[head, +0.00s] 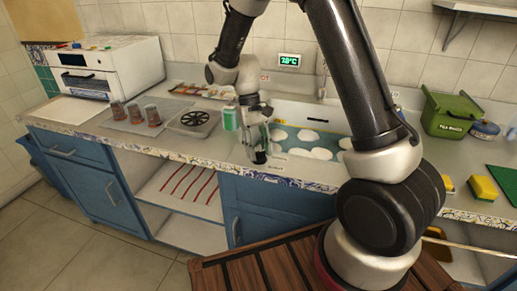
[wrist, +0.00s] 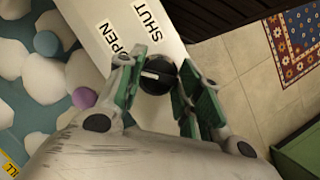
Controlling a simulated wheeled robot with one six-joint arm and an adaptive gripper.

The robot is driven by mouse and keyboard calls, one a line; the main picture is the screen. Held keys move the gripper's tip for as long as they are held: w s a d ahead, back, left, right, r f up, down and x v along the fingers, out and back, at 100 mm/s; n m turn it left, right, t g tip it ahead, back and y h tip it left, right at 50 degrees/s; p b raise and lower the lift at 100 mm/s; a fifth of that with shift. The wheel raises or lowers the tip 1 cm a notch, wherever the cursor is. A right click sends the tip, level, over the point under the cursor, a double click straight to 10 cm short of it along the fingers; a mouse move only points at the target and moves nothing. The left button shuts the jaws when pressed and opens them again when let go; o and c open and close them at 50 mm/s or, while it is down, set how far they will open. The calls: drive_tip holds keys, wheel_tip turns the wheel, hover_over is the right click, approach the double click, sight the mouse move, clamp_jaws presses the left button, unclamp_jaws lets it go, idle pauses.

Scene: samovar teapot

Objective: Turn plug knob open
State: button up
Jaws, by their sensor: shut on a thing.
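The plug knob (wrist: 158,78) is round and black with a short white mark. It sits on the white front ledge (wrist: 150,30) of the sink in the wrist view. The words OPEN and SHUT are printed on that ledge beyond the knob, OPEN to the left and SHUT to the right. The white mark lies roughly crosswise in the picture. My gripper (head: 257,148) is over the front of the sink in the head view, pointing down. In the wrist view its green-padded fingers are on both sides of the knob, shut on it. The plug itself is not visible.
The sink (head: 310,118) holds teal water with white foam, and the wrist view shows a teal ball (wrist: 46,43) and a purple ball (wrist: 84,97) there. Glasses (head: 135,113) stand left on the counter. A green bin (head: 450,113) and yellow sponges (head: 483,188) are right.

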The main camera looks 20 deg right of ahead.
idle(0.4)
drive_tip(key=o, duration=1)
drive_tip(key=shift+o, duration=0.2)
drive_tip(key=shift+w+r, duration=0.1)
drive_tip(key=v, duration=1.1)
drive_tip(key=shift+r, duration=0.4)
drive_tip(key=shift+w+a, duration=0.1)
drive_tip(key=s+d+r+t, duration=0.4)
drive_tip(key=s+d+r, duration=0.2)
drive_tip(key=s, duration=0.6)
drive_tip(key=s+d+r+m+t, duration=0.1)
drive_tip(key=s+d+r+t, duration=0.4)
drive_tip(key=s+d, duration=0.4)
drive_tip(key=s+r, duration=0.1)
drive_tip(key=s, duration=0.2)
drive_tip(key=shift+d+m+y, duration=0.3)
drive_tip(key=shift+d, duration=0.1)
